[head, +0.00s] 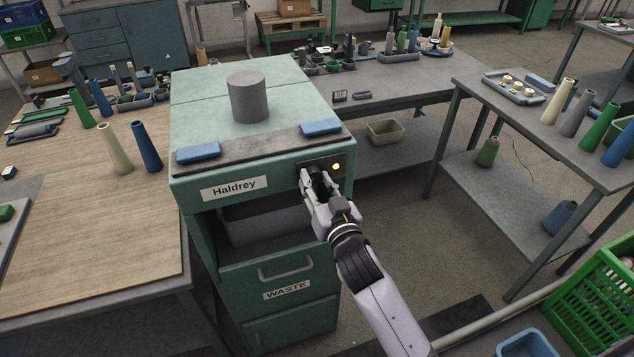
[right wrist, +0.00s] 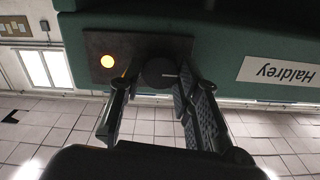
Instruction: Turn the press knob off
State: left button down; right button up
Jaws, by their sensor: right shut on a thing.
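The press is a green cabinet (head: 185,192) labelled "Haldrey", with a dark control plate (head: 307,166) on its front. A round black knob (right wrist: 158,73) sits on that plate in the right wrist view, with a short pale line on its face. A lamp (head: 336,167) beside it glows orange-yellow and also shows in the right wrist view (right wrist: 107,61). My right gripper (head: 317,182) is at the plate, shut on the knob, with a finger on each side of it (right wrist: 155,85). In the head view the gripper mostly hides the knob. My left gripper is not in view.
A grey cylinder (head: 248,97) and blue pads (head: 198,153) (head: 321,128) lie on the press top. Below are an open bay and a waste drawer (head: 282,290). A wooden table (head: 100,230) stands left, a grey bench (head: 560,140) right. The floor right of my forearm is partly clear.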

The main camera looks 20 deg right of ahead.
jog(key=shift+n, duration=0.4)
jog(key=shift+c, duration=0.2)
jog(key=n+p, duration=0.1)
jog(key=n, duration=0.2)
jog(key=n+p, duration=0.1)
jog(key=n, duration=0.3)
jog(key=shift+p, duration=0.3)
jog(key=n+p, duration=0.1)
jog(key=n, duration=0.9)
jog(key=shift+a+p, duration=0.1)
jog(key=shift+p, duration=0.2)
jog(key=o, duration=1.1)
jog(key=shift+o, duration=0.2)
